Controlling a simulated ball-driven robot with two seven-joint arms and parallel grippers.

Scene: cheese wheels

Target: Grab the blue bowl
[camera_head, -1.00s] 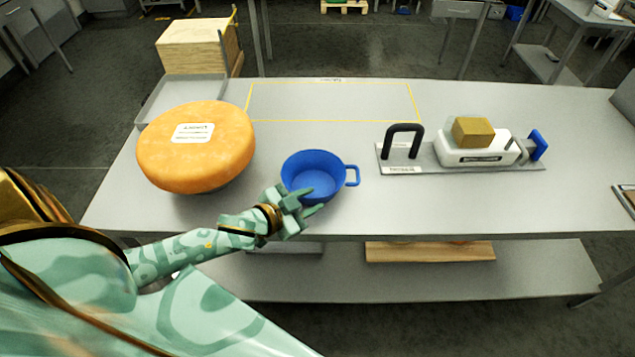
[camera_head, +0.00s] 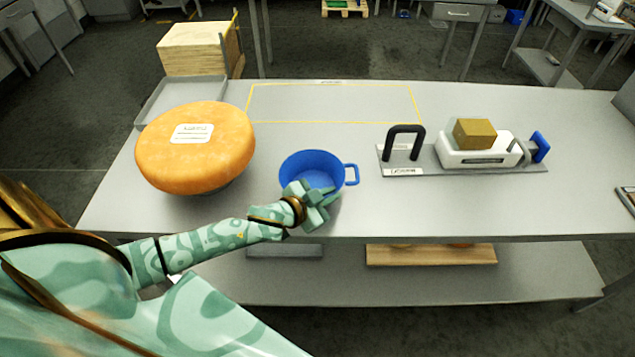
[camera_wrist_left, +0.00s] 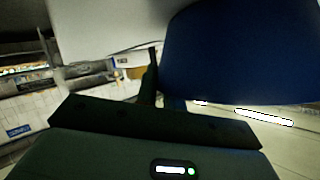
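The blue bowl (camera_head: 318,164) stands upright on the grey table, with its handle (camera_head: 352,174) pointing right. My left gripper (camera_head: 326,201) is at the bowl's front side, low by the near rim, and covers part of its front wall. Its fingers look apart. I cannot tell whether they touch the bowl or straddle its wall. In the left wrist view the bowl (camera_wrist_left: 240,55) fills the upper right as a dark blue shape, close to a dark finger (camera_wrist_left: 149,78). My right gripper is not in view.
A large orange cheese wheel (camera_head: 196,150) stands left of the bowl. A slicer board with a black handle (camera_head: 404,142) and a yellow cheese block (camera_head: 474,133) lies to the right. A yellow-outlined area (camera_head: 332,102) behind the bowl is clear. A grey tray (camera_head: 180,98) is at back left.

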